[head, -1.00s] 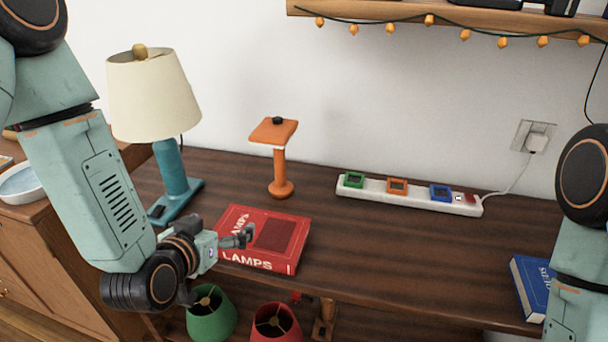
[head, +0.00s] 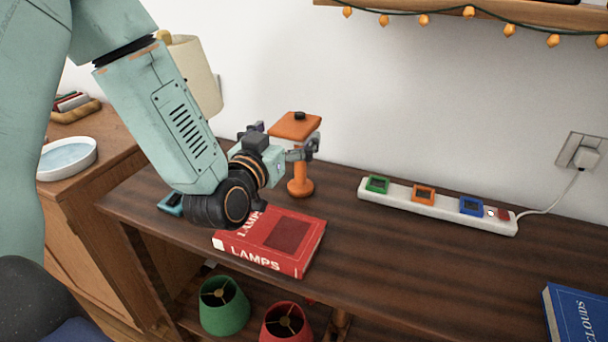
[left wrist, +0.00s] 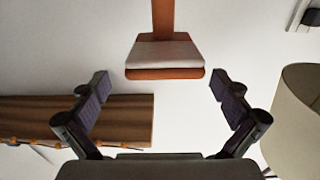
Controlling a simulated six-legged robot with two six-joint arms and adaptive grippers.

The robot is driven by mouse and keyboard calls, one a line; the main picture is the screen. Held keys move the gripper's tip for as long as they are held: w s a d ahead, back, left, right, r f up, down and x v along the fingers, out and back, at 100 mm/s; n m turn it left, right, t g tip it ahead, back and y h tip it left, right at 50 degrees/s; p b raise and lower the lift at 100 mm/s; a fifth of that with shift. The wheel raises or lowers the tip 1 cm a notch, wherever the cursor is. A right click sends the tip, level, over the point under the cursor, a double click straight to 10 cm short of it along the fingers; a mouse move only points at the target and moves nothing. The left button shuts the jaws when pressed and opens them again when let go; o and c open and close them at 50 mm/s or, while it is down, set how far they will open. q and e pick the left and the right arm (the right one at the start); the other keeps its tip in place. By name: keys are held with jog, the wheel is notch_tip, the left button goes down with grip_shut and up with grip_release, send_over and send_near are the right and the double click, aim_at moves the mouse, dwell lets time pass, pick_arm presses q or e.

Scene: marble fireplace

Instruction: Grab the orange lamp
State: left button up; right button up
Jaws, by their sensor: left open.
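The orange lamp (head: 300,186) stands upright on the dark wooden table, with a round base, a thin stem and a flat square top. My left gripper (head: 284,143) is open and empty just in front of the lamp's upper part, hiding some of its stem and head. In the left wrist view, which looks upside down, the orange lamp (left wrist: 164,57) is centred ahead of the open left gripper (left wrist: 160,88), just past the gap between the fingertips. I cannot tell if they touch. My right gripper is not in view.
A cream lampshade (head: 197,78) is partly behind my left arm. A red book (head: 272,243) lies before the lamp. A white power strip (head: 447,205) is right of it, a blue book (head: 575,318) at far right. A wall shelf (head: 470,10) with string lights hangs above.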

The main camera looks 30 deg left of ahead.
aim_at(294, 123)
pick_arm(q)
jog(key=w, duration=0.2)
jog(key=w+a, duration=0.1)
jog(key=shift+w+f+b, duration=0.25)
jog(key=shift+w+b, duration=0.05)
jog(key=shift+w, duration=0.1)
jog(key=shift+w+r, duration=0.1)
jog(key=shift+w, duration=0.25)
jog(key=shift+d, duration=0.1)
jog(key=c, duration=0.4)
jog(key=shift+w, duration=0.1)
jog(key=c, duration=1.5)
jog(key=shift+o, duration=0.2)
